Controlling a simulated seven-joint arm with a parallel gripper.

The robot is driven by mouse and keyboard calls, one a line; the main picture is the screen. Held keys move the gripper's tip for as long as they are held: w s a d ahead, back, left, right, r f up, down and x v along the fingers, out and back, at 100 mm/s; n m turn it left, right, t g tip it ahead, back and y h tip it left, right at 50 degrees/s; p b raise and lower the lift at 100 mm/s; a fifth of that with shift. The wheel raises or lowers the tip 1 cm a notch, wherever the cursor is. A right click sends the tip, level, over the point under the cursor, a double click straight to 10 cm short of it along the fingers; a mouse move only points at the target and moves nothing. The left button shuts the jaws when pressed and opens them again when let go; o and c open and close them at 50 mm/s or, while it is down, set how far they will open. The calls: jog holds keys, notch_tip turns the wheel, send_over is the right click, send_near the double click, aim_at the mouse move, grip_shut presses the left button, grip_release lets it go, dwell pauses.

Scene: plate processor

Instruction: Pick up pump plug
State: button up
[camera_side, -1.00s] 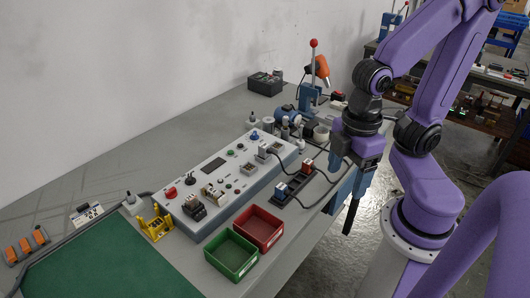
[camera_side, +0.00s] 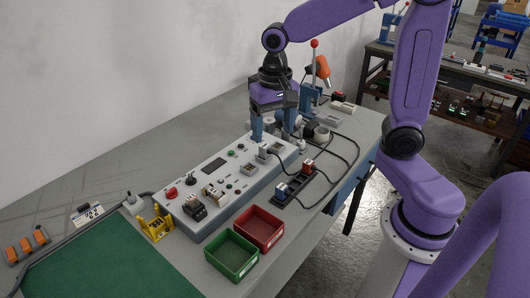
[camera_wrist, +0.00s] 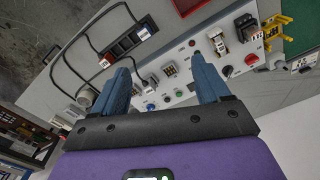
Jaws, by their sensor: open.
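Three cabled plugs show, and no readable label tells which is the pump plug. A white-grey plug (camera_side: 263,152) sits at the right end of the control panel. A red plug (camera_side: 308,166) and a blue-white plug (camera_side: 282,188) sit in the black socket strip (camera_side: 295,186) in front of the panel. In the wrist view the red plug (camera_wrist: 105,62) and blue-white plug (camera_wrist: 143,33) are beyond my fingertips. My gripper (camera_side: 273,138) is open and empty, pointing down above the panel's right end. Its blue fingers (camera_wrist: 168,66) are apart and hide part of the panel's back.
The control panel (camera_side: 215,170) carries switches, buttons and sockets. Red (camera_side: 258,228) and green (camera_side: 232,254) bins stand in front. A press with a red-knobbed lever (camera_side: 314,44) and an orange tool (camera_side: 322,68) are behind my gripper. Black cables loop on the right.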

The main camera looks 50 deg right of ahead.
jog(key=w+d+m, duration=0.5)
jog(key=w+m, duration=0.2)
jog(key=m, duration=0.6)
send_over(266, 146)
jog(key=f, duration=1.2)
jog(key=shift+d+f, duration=0.2)
jog(key=shift+s+a+f, duration=0.1)
jog(key=shift+a+f, duration=0.05)
jog(key=shift+f, duration=1.15)
jog(key=shift+a+f, duration=0.1)
jog(key=shift+f, duration=1.2)
jog(key=shift+c, duration=0.3)
jog(key=c, duration=1.1)
